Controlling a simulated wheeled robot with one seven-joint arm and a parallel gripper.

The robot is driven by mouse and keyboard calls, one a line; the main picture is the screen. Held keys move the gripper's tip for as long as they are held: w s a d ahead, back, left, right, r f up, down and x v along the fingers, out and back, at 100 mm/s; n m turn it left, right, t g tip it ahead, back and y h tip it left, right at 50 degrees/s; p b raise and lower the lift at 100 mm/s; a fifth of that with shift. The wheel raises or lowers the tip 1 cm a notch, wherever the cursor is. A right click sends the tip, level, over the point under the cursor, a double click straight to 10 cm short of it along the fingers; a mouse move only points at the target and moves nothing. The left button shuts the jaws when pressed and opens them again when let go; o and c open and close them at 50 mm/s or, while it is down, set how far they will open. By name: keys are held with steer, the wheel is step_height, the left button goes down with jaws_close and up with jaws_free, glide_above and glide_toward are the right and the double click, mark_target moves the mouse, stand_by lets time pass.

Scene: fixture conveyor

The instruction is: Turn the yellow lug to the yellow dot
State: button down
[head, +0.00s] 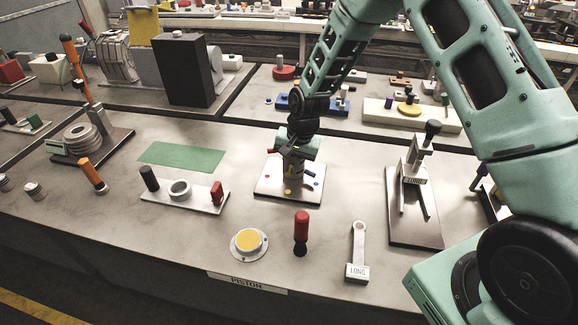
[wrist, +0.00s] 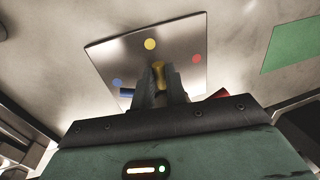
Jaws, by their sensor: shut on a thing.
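A square metal plate (wrist: 110,55) carries a yellow dot (wrist: 150,44), a red dot (wrist: 197,58) and a blue dot (wrist: 117,84) in the wrist view. In the head view the plate (head: 262,187) lies flat on the bench. My gripper (wrist: 160,82) is shut on the yellow lug (wrist: 158,72), whose end shows between the fingers. The lug points roughly toward the yellow dot, with bare plate between them. A blue lug (wrist: 127,92) shows left of the fingers and a red lug (wrist: 217,94) right of them. My gripper (head: 293,176) hides the centre where the lugs meet.
A red-handled tool (head: 301,228), a yellow-topped piston (head: 248,241) and a LONG link (head: 358,250) stand in front. A clamp fixture (head: 415,205) stands right.

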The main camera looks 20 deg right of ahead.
steer(key=c, duration=1.4)
jaws_free()
step_height(320, 180, up, 17)
steer(key=s+d+b, duration=0.2)
steer(key=d+b, duration=0.1)
steer(key=shift+a, duration=0.1)
steer(key=s+a+r+n, duration=0.2)
steer(key=s+a+n, duration=0.5)
steer(key=s+a, duration=0.5)
steer(key=s+f+n+g+h, duration=0.1)
steer(key=s+n, duration=0.6)
steer(key=s, duration=1.2)
steer(key=shift+s+f+n, duration=0.15)
steer(key=shift+f+n, duration=0.15)
